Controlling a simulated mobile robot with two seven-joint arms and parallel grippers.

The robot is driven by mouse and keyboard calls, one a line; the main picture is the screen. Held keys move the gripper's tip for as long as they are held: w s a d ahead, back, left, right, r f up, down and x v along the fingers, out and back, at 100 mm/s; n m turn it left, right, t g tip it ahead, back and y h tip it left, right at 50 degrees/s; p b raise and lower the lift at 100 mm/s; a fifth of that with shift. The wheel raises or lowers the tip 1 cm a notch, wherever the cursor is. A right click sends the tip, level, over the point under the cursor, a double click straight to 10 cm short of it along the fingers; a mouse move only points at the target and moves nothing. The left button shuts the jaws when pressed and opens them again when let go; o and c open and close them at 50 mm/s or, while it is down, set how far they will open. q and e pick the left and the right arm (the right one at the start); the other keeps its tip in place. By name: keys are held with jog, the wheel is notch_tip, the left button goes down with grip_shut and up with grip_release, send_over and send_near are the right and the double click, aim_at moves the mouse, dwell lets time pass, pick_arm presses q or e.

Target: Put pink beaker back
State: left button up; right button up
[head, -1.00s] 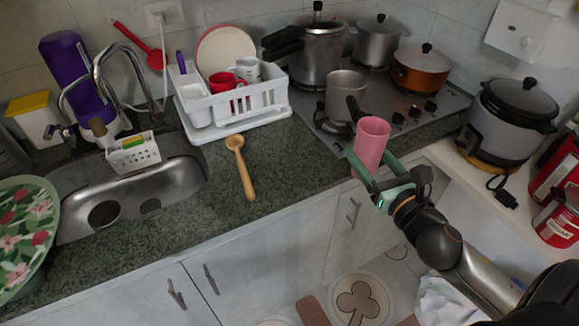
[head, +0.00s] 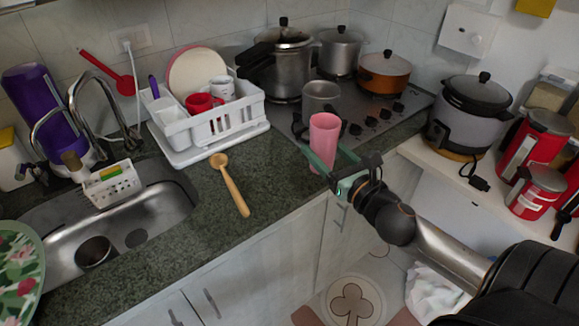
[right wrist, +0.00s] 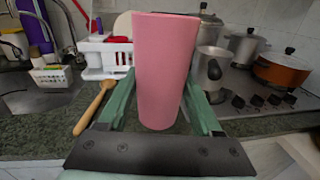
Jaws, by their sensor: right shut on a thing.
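The pink beaker (head: 325,138) is upright between the green fingers of my right gripper (head: 322,162), which is shut on it. It is at the counter's front edge, left of the stove's front in the head view. In the right wrist view the pink beaker (right wrist: 164,70) fills the middle, with a finger of the right gripper (right wrist: 160,105) on each side. I cannot tell whether its base touches the counter. My left gripper is not in view.
A wooden spoon (head: 231,185) lies on the counter (head: 190,240) left of the beaker. A white dish rack (head: 225,120) stands behind it. A metal cup (head: 320,97) and several pots are on the stove (head: 405,118). The sink (head: 140,215) is at left.

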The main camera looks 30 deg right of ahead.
jog(key=w+f, duration=0.2)
jog(key=w, duration=0.1)
jog(key=w+f, duration=0.3)
jog(key=w, duration=0.1)
jog(key=w+f+b, duration=0.1)
jog(key=w+f, duration=0.2)
jog(key=shift+w+a, duration=0.3)
jog(key=shift+w+f, duration=0.2)
jog(key=shift+f, duration=0.15)
jog(key=shift+f+b, duration=0.35)
jog(key=shift+f, duration=1.2)
jog(key=shift+f, duration=0.25)
jog(key=o, duration=1.4)
jog(key=shift+r, duration=0.1)
